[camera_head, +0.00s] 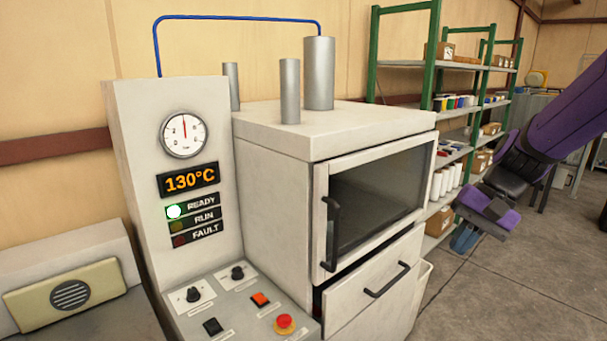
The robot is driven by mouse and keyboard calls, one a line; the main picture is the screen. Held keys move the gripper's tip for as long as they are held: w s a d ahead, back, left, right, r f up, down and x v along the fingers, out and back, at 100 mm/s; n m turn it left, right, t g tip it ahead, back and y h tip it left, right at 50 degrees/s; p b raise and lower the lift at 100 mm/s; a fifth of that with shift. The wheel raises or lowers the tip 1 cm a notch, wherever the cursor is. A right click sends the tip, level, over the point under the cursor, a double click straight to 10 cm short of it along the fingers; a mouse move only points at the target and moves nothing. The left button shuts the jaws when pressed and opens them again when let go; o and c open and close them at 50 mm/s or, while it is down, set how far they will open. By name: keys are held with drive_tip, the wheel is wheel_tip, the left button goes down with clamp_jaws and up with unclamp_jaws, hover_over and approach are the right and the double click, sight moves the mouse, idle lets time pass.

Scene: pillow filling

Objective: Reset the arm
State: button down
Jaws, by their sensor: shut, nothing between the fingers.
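My purple arm reaches in from the right edge of the head view. My gripper (464,240) hangs at its end, pointing down, right of the oven-like machine (275,150) and in front of the shelves. Its fingers are small in view, shut and empty, and it appears apart from the machine. The machine's glass-fronted door (380,195) looks closed. The lower drawer (375,290) below it has a dark gap at its upper left edge.
The control panel (190,135) shows 130°C and a lit READY light. Buttons and knobs sit on the sloped console (235,300). Green-framed shelves (433,60) with boxes and bottles stand behind my gripper. The grey floor (510,290) at the lower right is clear.

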drive_tip(key=s+d+r+n+t+h, duration=0.1)
drive_tip(key=s+r+n+t+h, duration=0.1)
drive_tip(key=s+r, duration=0.3)
drive_tip(key=s+d+r+n+t+h, duration=0.1)
drive_tip(key=s+r+n+t+h, duration=0.2)
drive_tip(key=s, duration=0.9)
wheel_tip(320, 180, up, 3)
drive_tip(key=shift+f+t, duration=0.2)
drive_tip(key=shift+t, duration=0.3)
